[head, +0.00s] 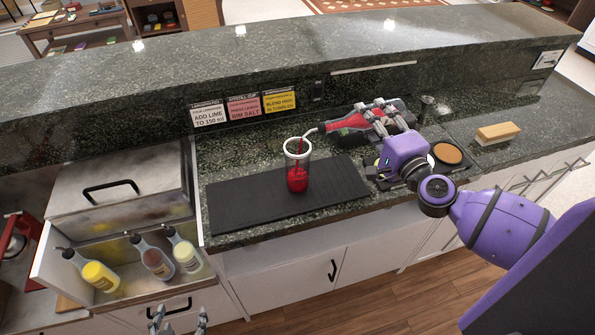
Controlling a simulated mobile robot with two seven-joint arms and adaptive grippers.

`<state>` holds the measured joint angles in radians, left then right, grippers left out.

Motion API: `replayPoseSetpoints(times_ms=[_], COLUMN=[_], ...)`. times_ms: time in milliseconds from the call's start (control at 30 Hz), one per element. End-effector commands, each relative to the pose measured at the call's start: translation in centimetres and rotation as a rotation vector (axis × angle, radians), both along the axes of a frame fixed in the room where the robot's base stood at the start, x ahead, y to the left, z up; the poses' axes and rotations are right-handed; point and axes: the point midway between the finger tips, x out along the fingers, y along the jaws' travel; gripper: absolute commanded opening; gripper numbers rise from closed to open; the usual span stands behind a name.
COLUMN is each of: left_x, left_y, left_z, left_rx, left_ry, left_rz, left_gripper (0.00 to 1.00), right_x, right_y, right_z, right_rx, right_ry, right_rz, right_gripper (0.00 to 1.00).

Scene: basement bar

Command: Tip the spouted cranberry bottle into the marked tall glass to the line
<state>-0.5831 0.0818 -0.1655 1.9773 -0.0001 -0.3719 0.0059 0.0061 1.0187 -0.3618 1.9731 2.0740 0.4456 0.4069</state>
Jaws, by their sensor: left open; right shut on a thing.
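The cranberry bottle (340,124), red with a pale curved spout, is held tipped almost flat by my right gripper (372,119), its spout end above the tall glass. The tall glass (297,163) stands upright on the black mat (238,204), with red liquid in its lower part. A thin red streak shows between the spout and the glass. The mark on the glass cannot be made out clearly. My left gripper (178,324) is open and empty at the bottom edge, far from the glass and only partly in view.
An open steel well (40,262) at left holds several spouted bottles, including a yellow one (101,276). Three signs (243,107) stand behind the mat. A rimmer tray (380,172) sits right of the mat, and a wooden brush (498,133) lies farther right. The mat's left part is clear.

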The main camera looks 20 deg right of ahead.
Motion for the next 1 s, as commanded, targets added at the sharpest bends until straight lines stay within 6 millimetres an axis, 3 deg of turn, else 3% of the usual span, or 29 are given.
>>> replayPoseSetpoints(times_ms=[267, 500, 700, 833, 1000], left_x=[0.0, -2.2, -3.6, -2.9, -1.0], left_y=[0.0, 0.0, 0.0, 0.1, 0.0], left_z=[0.0, -2.9, -4.6, -3.6, -1.2], left_rx=[0.000, 0.000, 0.000, 0.000, 0.000], left_ry=[0.000, 0.060, 0.100, 0.079, 0.026], left_rz=[0.000, 0.000, 0.001, 0.001, 0.001], left_gripper=[0.62, 0.62, 0.62, 0.62, 0.62], right_x=[0.1, -0.1, -0.1, 0.0, -0.1], right_y=[0.0, 0.4, 0.5, 1.0, 2.3], right_z=[0.4, -3.4, -4.3, -3.7, -3.5], right_rx=[-0.015, 0.143, 0.232, 0.327, 0.583], right_ry=[-0.005, 0.028, 0.030, 0.033, 0.058], right_rz=[0.000, -0.002, -0.001, 0.001, 0.002], right_gripper=[0.01, 0.01, 0.00, 0.00, 0.00])
